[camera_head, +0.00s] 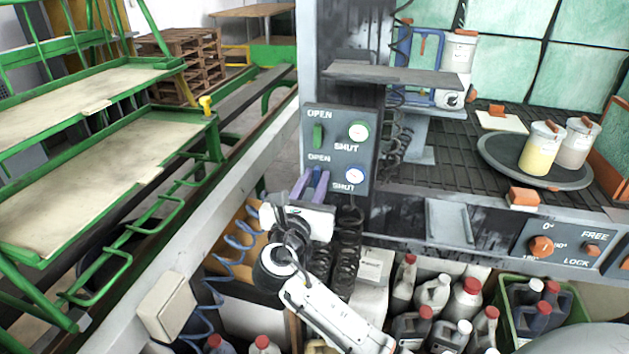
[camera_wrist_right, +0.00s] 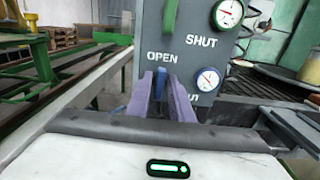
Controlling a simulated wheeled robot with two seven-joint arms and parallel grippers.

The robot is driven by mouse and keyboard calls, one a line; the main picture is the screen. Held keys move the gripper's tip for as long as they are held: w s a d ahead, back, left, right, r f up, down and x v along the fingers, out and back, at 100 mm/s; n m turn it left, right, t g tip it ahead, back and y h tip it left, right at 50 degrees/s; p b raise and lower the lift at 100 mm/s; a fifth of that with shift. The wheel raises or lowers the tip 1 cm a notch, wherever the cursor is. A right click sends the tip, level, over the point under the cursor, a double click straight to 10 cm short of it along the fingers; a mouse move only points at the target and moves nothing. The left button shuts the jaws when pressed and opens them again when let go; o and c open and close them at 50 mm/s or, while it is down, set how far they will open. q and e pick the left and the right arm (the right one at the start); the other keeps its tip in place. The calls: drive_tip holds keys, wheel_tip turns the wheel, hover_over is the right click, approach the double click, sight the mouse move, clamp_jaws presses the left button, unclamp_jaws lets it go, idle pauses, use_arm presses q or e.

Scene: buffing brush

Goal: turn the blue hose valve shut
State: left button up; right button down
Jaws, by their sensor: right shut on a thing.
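A grey panel (camera_head: 342,148) carries a green valve handle (camera_head: 318,136) above and a blue hose valve handle (camera_head: 317,174) below, each by OPEN and SHUT lettering. My right gripper (camera_head: 312,184) reaches up to the panel from below, its purple fingers shut on the blue handle. In the wrist view the blue handle (camera_wrist_right: 159,80) stands about upright between the finger tips (camera_wrist_right: 164,86), below the word OPEN. The fingers hide its lower part. My left gripper is not in view.
A white-faced gauge (camera_head: 355,175) sits right of the blue handle, another (camera_head: 359,130) above it. A grey shelf (camera_head: 395,74) juts out above the panel. Black coiled hoses (camera_head: 348,250) hang below. Several bottles (camera_head: 440,292) stand at lower right. A green rack (camera_head: 130,150) is at left.

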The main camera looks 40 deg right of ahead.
drive_tip(key=shift+m, duration=0.4)
drive_tip(key=m, duration=0.3)
drive_tip(key=shift+s, duration=0.1)
drive_tip(key=m+b, duration=0.1)
drive_tip(key=m, duration=0.3)
drive_tip(key=shift+d+f, duration=0.1)
drive_tip(key=shift+f, duration=0.05)
drive_tip(key=m+b, duration=0.2)
drive_tip(key=m, duration=0.3)
drive_tip(key=shift+s+f+b, duration=0.1)
drive_tip(key=shift+f+b, duration=0.05)
drive_tip(key=shift+b, duration=0.15)
drive_tip(key=shift+d+m+b, duration=0.1)
drive_tip(key=shift+m+b, duration=0.7)
drive_tip(key=shift+m, duration=0.4)
drive_tip(key=shift+m+b, duration=0.55)
drive_tip(key=shift+m, duration=0.35)
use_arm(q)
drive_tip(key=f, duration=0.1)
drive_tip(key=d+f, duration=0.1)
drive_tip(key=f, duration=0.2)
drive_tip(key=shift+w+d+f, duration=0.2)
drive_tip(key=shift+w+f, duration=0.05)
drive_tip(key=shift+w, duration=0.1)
use_arm(e)
drive_tip(key=shift+m, duration=0.3)
